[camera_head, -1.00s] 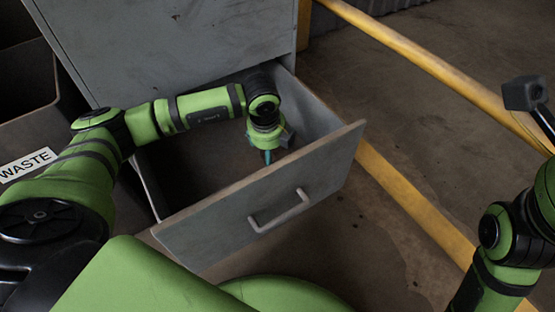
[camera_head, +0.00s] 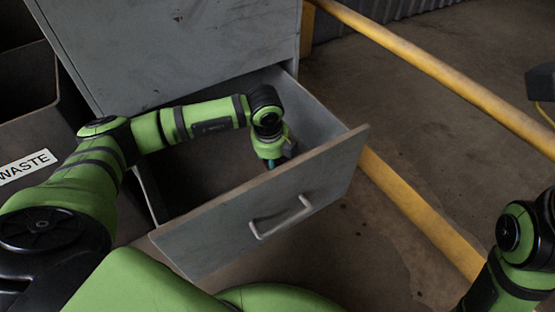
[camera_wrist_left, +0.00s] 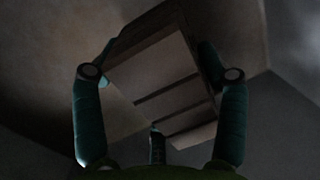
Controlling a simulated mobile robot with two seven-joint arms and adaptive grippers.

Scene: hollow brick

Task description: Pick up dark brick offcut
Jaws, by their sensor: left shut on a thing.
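The dark brick offcut (camera_wrist_left: 165,72) shows in the left wrist view as a dull brown-grey block with recessed hollows on its near face. The teal fingers of my left gripper (camera_wrist_left: 160,115) stand on both sides of it, with another finger below, and are shut on it. In the head view my left gripper (camera_head: 271,163) points down inside the open drawer (camera_head: 262,222), near its right side and behind the front panel. The offcut is hardly visible there. My right arm shows at the lower right, but its gripper is out of the picture.
The drawer front, with its handle (camera_head: 282,217), and side walls surround my left gripper. The grey cabinet (camera_head: 170,45) stands behind. A bin labelled WASTE (camera_head: 28,166) is at the left. Yellow rails (camera_head: 430,65) run along the right over bare concrete floor.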

